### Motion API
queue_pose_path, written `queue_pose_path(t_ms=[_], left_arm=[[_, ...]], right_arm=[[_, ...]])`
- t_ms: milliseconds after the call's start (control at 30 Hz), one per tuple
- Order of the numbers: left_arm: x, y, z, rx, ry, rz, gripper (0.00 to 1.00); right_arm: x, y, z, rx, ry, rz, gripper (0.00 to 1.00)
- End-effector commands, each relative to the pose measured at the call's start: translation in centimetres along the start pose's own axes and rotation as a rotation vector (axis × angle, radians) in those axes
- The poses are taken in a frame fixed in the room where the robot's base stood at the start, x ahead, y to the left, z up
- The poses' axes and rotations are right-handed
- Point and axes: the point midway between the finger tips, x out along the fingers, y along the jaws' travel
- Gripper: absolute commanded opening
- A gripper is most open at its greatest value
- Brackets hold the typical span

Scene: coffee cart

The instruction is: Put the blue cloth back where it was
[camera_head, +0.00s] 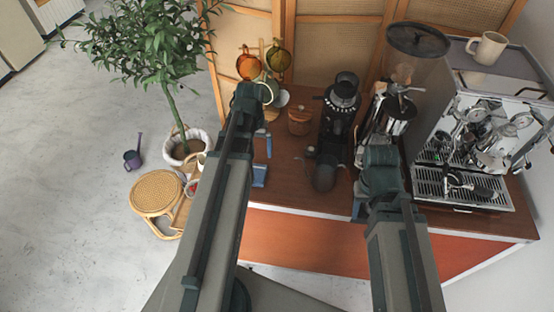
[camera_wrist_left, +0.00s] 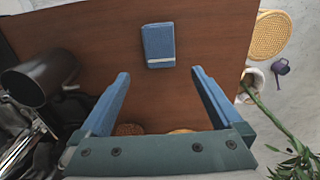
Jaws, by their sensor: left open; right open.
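The blue cloth (camera_head: 260,175) lies folded flat on the brown cart top (camera_head: 285,190), near its front edge at the left. In the left wrist view the cloth (camera_wrist_left: 158,45) shows a pale stripe across one end. My left gripper (camera_wrist_left: 158,73) is open and empty above the cart top. The cloth lies beyond its fingertips, roughly in line with the gap between them, and is not held. In the head view the left arm hides part of the cart top beside the cloth. My right gripper (camera_head: 360,205) is open near the cart's front edge, left of the espresso machine; its fingers are mostly hidden.
A black grinder (camera_head: 340,110) and a dark cylinder (camera_head: 325,177) stand right of the cloth. The espresso machine (camera_head: 475,140) fills the right side. Amber glasses (camera_head: 249,66) and a small basket (camera_head: 300,121) are at the back. A rattan stool (camera_head: 156,192) and potted plant stand left.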

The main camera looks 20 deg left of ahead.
Motion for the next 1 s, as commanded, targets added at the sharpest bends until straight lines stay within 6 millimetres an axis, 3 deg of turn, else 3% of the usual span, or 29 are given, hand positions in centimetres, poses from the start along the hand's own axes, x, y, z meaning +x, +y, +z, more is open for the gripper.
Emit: queue_pose_path(t_ms=[67, 167, 400, 600, 800, 1000], left_arm=[[0.0, 0.2, 0.1, 0.004, 0.0, 0.0, 1.0], [0.0, 2.0, 0.6, 0.04, -0.005, -0.004, 1.0], [-0.1, 12.6, 5.5, 0.273, -0.029, -0.041, 1.0], [-0.2, 19.3, 10.7, 0.454, -0.041, -0.078, 1.0], [-0.3, 22.2, 13.6, 0.549, -0.044, -0.1, 1.0], [-0.4, 22.7, 14.2, 0.565, -0.045, -0.104, 1.0]], right_arm=[[0.0, 0.0, 0.0, 0.0, 0.0, 0.0, 0.5], [0.0, 0.0, 0.0, 0.0, 0.0, 0.0, 0.5], [0.0, 0.0, 0.0, 0.0, 0.0, 0.0, 0.5], [0.0, 0.0, 0.0, 0.0, 0.0, 0.0, 0.5], [0.0, 0.0, 0.0, 0.0, 0.0, 0.0, 0.5], [0.0, 0.0, 0.0, 0.0, 0.0, 0.0, 0.5]])
